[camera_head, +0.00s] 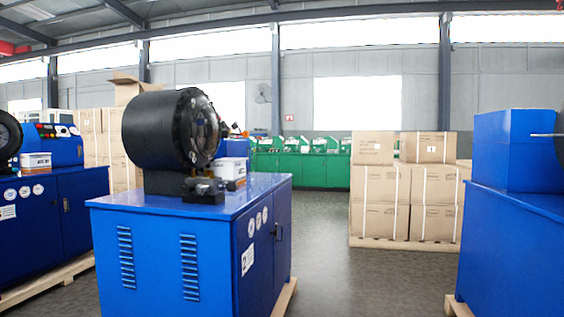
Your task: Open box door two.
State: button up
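A blue cabinet (150,262) stands in the middle of the view with a large black crimper head (172,130) on top. My gripper is not in view.
Another blue machine (50,215) stands at the left, and one (520,240) at the right edge. Stacked cartons (385,205) stand on a pallet behind. Green machines (300,168) line the back. The grey floor (350,285) between the middle and right machines is clear.

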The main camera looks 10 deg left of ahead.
aim_at(240, 149)
jog(key=i+z, duration=0.1)
jog(key=i, duration=2.9)
